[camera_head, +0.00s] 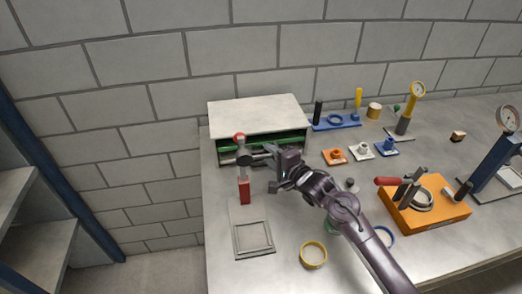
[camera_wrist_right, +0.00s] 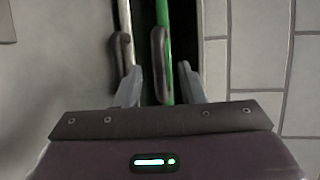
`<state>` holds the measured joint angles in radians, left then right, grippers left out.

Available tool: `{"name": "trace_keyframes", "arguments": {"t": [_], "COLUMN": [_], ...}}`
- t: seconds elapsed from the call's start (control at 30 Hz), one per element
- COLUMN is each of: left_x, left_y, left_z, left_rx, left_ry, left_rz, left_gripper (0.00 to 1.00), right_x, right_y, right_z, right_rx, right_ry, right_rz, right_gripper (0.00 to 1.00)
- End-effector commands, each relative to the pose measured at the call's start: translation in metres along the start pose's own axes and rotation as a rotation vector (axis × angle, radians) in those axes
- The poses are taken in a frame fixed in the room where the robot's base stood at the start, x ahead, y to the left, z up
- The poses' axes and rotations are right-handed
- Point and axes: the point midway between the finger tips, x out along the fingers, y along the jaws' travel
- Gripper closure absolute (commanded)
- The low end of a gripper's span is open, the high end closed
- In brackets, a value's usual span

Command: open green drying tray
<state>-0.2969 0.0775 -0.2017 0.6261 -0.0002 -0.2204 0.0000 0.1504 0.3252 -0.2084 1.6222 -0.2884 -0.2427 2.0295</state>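The drying cabinet (camera_head: 258,115) has a pale top and stands against the wall at the back left of the bench. Green tray fronts (camera_head: 229,150) show in its dark front opening, partly hidden by my gripper and a red-topped stand. In the right wrist view, the green tray (camera_wrist_right: 164,20) is a narrow green strip with a dark curved handle (camera_wrist_right: 158,62). My right gripper (camera_wrist_right: 161,85) is open, one finger on each side of that handle, with gaps visible. In the head view my right gripper (camera_head: 262,154) is just before the cabinet front. My left gripper is not in view.
The red-topped stand (camera_head: 243,190) is close beside my right gripper. A second dark handle (camera_wrist_right: 120,55) lies just outside the left finger. A square frame (camera_head: 252,238), a yellow ring (camera_head: 313,254) and an orange box (camera_head: 430,213) are on the bench.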

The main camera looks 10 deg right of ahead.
Motion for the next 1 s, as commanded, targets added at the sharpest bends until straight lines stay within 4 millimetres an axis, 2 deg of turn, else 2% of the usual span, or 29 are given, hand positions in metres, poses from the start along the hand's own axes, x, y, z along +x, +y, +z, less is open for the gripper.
{"name": "trace_keyframes", "arguments": {"t": [0.1, 0.3, 0.47, 0.7, 0.77, 1.0], "left_x": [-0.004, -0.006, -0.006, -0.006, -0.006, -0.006], "left_y": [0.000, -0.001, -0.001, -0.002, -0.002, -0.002], "left_z": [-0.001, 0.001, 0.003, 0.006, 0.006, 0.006], "left_rx": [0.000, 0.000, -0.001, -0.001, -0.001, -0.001], "left_ry": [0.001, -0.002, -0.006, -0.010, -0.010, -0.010], "left_rz": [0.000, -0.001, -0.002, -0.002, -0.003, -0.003], "left_gripper": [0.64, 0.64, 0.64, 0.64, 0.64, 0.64], "right_x": [0.020, 0.044, 0.052, 0.053, 0.053, 0.053], "right_y": [-0.002, -0.002, -0.001, 0.000, 0.000, 0.002], "right_z": [0.000, 0.000, 0.000, 0.000, 0.000, 0.000], "right_rx": [0.001, 0.001, 0.000, 0.000, 0.000, 0.000], "right_ry": [0.000, 0.000, 0.000, 0.000, 0.000, 0.000], "right_rz": [0.000, 0.000, 0.000, 0.000, 0.000, 0.004], "right_gripper": [0.64, 0.64, 0.64, 0.64, 0.69, 1.00]}}
